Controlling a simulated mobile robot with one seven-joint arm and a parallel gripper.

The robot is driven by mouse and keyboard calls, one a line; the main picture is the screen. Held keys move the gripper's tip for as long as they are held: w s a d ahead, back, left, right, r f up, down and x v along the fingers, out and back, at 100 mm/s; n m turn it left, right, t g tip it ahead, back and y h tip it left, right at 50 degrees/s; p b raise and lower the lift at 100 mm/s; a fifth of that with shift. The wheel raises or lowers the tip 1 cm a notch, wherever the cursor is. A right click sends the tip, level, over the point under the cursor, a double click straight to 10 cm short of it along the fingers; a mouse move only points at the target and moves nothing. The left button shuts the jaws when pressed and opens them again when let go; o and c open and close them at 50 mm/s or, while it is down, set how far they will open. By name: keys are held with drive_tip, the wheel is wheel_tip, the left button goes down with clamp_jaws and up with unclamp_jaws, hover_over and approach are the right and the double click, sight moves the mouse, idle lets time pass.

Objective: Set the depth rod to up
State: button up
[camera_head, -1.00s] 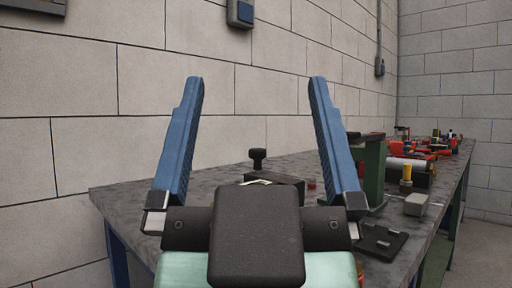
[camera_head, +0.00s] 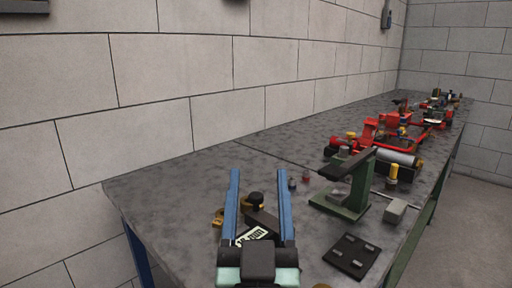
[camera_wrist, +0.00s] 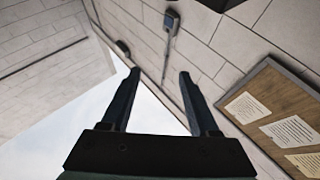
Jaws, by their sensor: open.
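My gripper (camera_head: 259,174) is open, its two blue fingers apart and pointing away from the camera over the bench's near end. It also shows open in the wrist view (camera_wrist: 160,73), with nothing between the fingers. A black knob (camera_head: 256,198) on a dark block with a white printed label (camera_head: 254,236) shows between the fingers in the head view; the block is partly hidden by my gripper. I cannot tell contact. I cannot pick out the depth rod for certain.
A green stand with a dark top arm (camera_head: 349,193) is right of my gripper. A grey block (camera_head: 395,211) and black plate (camera_head: 351,256) lie nearby. Red pump parts (camera_head: 385,133) fill the bench farther back. The bench's left part (camera_head: 165,190) is clear.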

sight(256, 199)
drive_tip(key=w+g+p, duration=0.1)
drive_tip(key=p, duration=0.4)
drive_tip(key=shift+r, duration=0.2)
drive_tip(key=p, duration=0.2)
drive_tip(key=shift+f+g+p, duration=0.3)
drive_tip(key=shift+g+p, duration=0.05)
drive_tip(key=shift+g, duration=0.05)
drive_tip(key=p, duration=0.2)
drive_tip(key=f+p, duration=0.1)
drive_tip(key=p, duration=0.2)
drive_tip(key=shift+s+g, duration=0.25)
drive_tip(key=shift+g, duration=0.15)
drive_tip(key=s+f+g+p, duration=0.3)
drive_tip(key=s+f+p, duration=0.3)
drive_tip(key=p, duration=0.9)
drive_tip(key=w, duration=0.4)
drive_tip(key=w+r, duration=0.1)
drive_tip(key=w, duration=0.3)
drive_tip(key=w+p, duration=0.1)
drive_tip(key=w, duration=0.2)
drive_tip(key=shift+w+a+r, duration=0.15)
drive_tip(key=shift+w+r, duration=0.05)
drive_tip(key=shift+w, duration=0.2)
clamp_jaws()
